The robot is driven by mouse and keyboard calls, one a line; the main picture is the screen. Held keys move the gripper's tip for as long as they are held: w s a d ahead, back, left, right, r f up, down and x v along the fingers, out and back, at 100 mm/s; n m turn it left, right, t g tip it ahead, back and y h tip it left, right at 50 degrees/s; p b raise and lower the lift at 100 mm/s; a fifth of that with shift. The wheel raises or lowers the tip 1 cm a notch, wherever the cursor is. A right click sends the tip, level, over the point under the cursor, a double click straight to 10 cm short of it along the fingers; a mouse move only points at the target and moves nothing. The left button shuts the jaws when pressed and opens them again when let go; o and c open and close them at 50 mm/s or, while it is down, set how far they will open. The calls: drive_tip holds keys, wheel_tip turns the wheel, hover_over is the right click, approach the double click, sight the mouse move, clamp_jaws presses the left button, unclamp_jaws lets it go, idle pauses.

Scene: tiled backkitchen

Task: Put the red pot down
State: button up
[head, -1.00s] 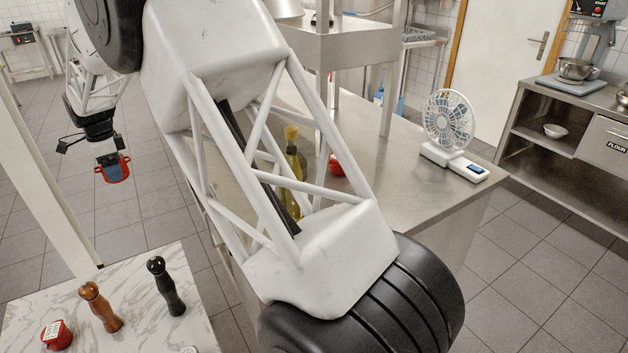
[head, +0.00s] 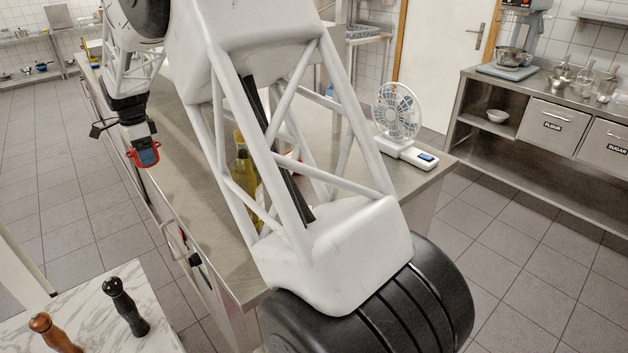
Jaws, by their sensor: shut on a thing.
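The red pot (head: 132,155) hangs from my gripper (head: 141,142) at the left of the head view. It is small, with a red rim and a blue-grey inside face showing. My gripper is shut on it and holds it in the air beside the left edge of the steel counter (head: 205,205). The exact grip on the pot is too small to make out.
A marble-topped table (head: 95,325) with a brown mill (head: 52,335) and a black mill (head: 125,308) stands at the lower left. The steel counter bears a bottle (head: 245,172) and a fan (head: 398,112). My arm hides much of the counter.

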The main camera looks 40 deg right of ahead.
drive_tip(key=s+d+m, duration=0.1)
drive_tip(key=s+d, duration=0.3)
drive_tip(key=d, duration=0.6)
drive_tip(key=s+d, duration=0.4)
drive_tip(key=d, duration=0.7)
drive_tip(key=f, duration=0.5)
drive_tip(key=shift+s, duration=0.2)
drive_tip(key=shift+f, duration=0.15)
drive_tip(key=shift+f, duration=3)
drive_tip(key=shift+f, duration=1.9)
drive_tip(key=shift+f, duration=0.15)
